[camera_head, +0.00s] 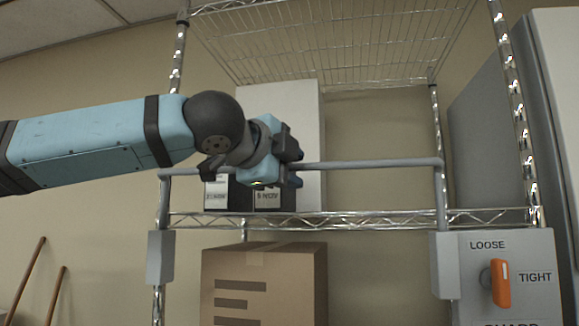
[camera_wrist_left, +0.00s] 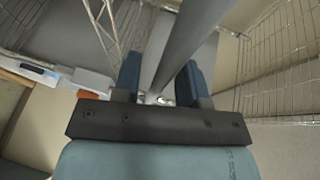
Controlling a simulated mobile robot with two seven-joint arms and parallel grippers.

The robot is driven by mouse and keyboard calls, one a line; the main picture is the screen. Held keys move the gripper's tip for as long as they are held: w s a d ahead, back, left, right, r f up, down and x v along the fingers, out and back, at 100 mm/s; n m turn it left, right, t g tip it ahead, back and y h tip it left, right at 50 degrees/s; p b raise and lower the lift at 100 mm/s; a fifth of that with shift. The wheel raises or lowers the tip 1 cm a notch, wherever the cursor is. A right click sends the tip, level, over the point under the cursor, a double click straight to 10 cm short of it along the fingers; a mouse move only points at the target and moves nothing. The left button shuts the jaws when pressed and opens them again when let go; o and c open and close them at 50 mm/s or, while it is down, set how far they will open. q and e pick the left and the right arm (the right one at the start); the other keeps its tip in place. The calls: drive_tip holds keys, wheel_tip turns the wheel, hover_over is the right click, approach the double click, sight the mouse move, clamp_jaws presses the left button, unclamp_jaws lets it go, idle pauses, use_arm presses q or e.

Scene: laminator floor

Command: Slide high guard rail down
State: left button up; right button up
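The guard rail (camera_head: 375,164) is a grey horizontal bar across the front of a wire shelving rack, above the middle shelf. Its ends bend down to grey brackets (camera_head: 161,257) on the rack's posts. My left gripper (camera_head: 292,165) is at the bar, near its middle, with one finger above and one below it. In the left wrist view the rail (camera_wrist_left: 186,45) runs between the two blue fingers (camera_wrist_left: 163,85), with a visible gap on the left side, so the gripper looks open around it. My right gripper is not in view.
An orange knob (camera_head: 501,283) stands upright on a grey panel (camera_head: 535,300) marked LOOSE and TIGHT at the lower right. A cardboard box (camera_head: 262,285) sits below the middle shelf (camera_head: 350,221). A tall white box (camera_head: 308,125) and dark boxes (camera_head: 216,194) stand behind the rail.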

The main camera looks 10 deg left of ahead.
use_arm(q)
drive_tip(key=shift+c, duration=0.3)
clamp_jaws()
drive_tip(key=shift+f, duration=0.6)
wheel_tip(320, 180, down, 7)
drive_tip(key=shift+b, duration=1.25)
drive_tip(key=shift+f, duration=0.2)
drive_tip(key=shift+o, duration=0.3)
unclamp_jaws()
drive_tip(key=shift+s+f, duration=0.1)
